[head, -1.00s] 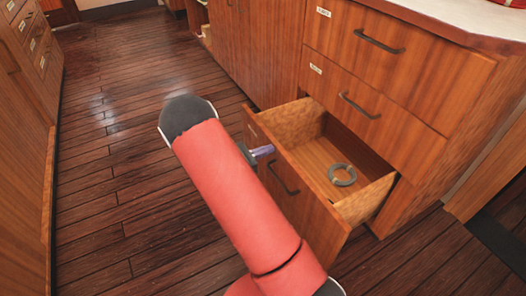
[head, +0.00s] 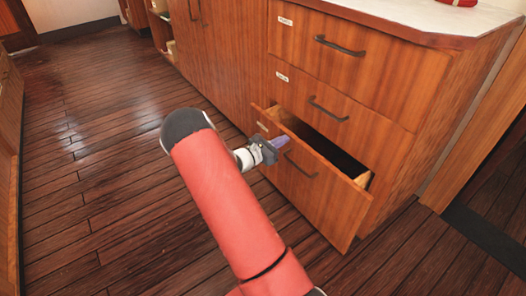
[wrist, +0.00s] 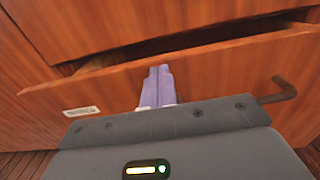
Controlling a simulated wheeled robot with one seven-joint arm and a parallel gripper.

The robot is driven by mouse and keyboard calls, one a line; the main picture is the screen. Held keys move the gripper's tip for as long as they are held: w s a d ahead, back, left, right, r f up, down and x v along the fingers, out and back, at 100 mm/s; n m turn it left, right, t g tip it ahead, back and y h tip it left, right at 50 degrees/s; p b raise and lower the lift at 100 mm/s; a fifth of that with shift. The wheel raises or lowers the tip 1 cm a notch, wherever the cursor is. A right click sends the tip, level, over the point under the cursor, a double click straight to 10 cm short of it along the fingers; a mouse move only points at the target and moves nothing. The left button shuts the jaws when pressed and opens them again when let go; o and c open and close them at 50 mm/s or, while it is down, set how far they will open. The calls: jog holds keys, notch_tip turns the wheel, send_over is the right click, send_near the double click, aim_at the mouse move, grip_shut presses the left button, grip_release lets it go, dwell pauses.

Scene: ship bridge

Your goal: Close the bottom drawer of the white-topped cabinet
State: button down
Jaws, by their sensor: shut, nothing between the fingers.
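The white-topped cabinet (head: 392,88) has wooden drawers with dark handles. Its bottom drawer (head: 318,190) stands partly open, with a dark gap above its front panel. The drawer front also fills much of the wrist view (wrist: 225,78), with its handle (wrist: 280,92) at the right and a label at the left. My gripper (head: 281,142) is shut and empty, its purple fingertips at the drawer front's upper left part, left of the handle. The fingertips (wrist: 158,72) appear to touch the panel near its top edge. The drawer's inside is mostly hidden.
The two upper drawers (head: 318,43) are shut. Wooden cupboard doors (head: 217,60) continue to the left. Open plank floor (head: 95,150) lies left of my arm. A red object (head: 457,2) sits on the white top.

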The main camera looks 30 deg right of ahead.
jog(key=d+b, duration=0.1)
jog(key=d, duration=0.8)
jog(key=shift+w+d, duration=0.2)
jog(key=shift+d, duration=0.1)
jog(key=shift+d+r, duration=0.1)
jog(key=shift+r, duration=0.1)
jog(key=a, duration=1.4)
jog(key=shift+s+a+f+p, duration=0.2)
jog(key=shift+s+a+p, duration=0.1)
jog(key=shift+p, duration=0.05)
